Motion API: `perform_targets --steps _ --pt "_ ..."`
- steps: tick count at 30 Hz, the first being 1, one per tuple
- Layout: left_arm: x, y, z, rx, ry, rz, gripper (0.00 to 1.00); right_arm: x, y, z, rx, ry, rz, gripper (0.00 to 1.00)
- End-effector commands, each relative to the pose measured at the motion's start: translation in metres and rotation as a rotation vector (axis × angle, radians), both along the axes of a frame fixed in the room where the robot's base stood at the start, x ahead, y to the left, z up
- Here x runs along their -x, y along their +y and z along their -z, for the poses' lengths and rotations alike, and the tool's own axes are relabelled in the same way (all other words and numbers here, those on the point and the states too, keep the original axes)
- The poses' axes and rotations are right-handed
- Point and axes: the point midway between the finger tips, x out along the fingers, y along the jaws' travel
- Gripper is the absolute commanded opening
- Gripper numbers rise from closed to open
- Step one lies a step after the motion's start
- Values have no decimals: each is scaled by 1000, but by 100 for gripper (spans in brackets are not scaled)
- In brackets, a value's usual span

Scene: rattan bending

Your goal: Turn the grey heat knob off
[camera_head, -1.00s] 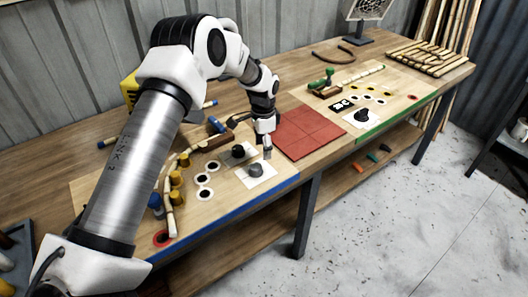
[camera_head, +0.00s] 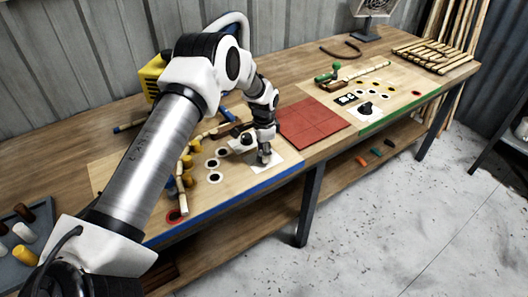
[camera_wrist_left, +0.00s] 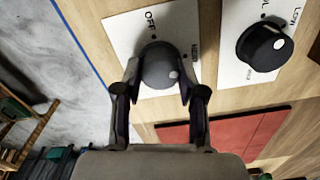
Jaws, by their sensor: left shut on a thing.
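The grey heat knob (camera_wrist_left: 159,66) sits on a white plate (camera_wrist_left: 128,30) in the left wrist view. "OFF" is printed at the plate's upper left, and another label, hard to read, is at the right. The knob's white dot is at its lower right, away from "OFF". My left gripper (camera_wrist_left: 158,84) is shut on the knob, one finger on each side. In the head view my left gripper (camera_head: 264,156) is down at the plate (camera_head: 275,163) and mostly hides the knob. My right gripper is in neither view.
A black knob (camera_wrist_left: 263,47) on its own white plate is close beside the grey one. A red mat (camera_head: 312,122) lies to the right. The blue front edge (camera_head: 225,201) is close by.

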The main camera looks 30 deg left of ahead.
Motion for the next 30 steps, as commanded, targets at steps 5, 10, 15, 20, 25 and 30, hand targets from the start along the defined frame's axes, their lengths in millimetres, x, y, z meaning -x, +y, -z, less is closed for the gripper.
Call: perform_targets --steps 5,10,15,20,25,30 --pt "2 -1 4 2 5 -2 5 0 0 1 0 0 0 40" --pt "2 -1 4 2 7 -25 5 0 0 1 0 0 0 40" --pt "2 -1 5 2 7 -88 5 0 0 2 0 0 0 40" --pt "2 -1 5 2 9 -192 5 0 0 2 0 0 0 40" --pt "2 -1 5 2 9 -338 5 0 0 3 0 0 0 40" --pt "2 0 5 2 10 -499 5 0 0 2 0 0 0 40"
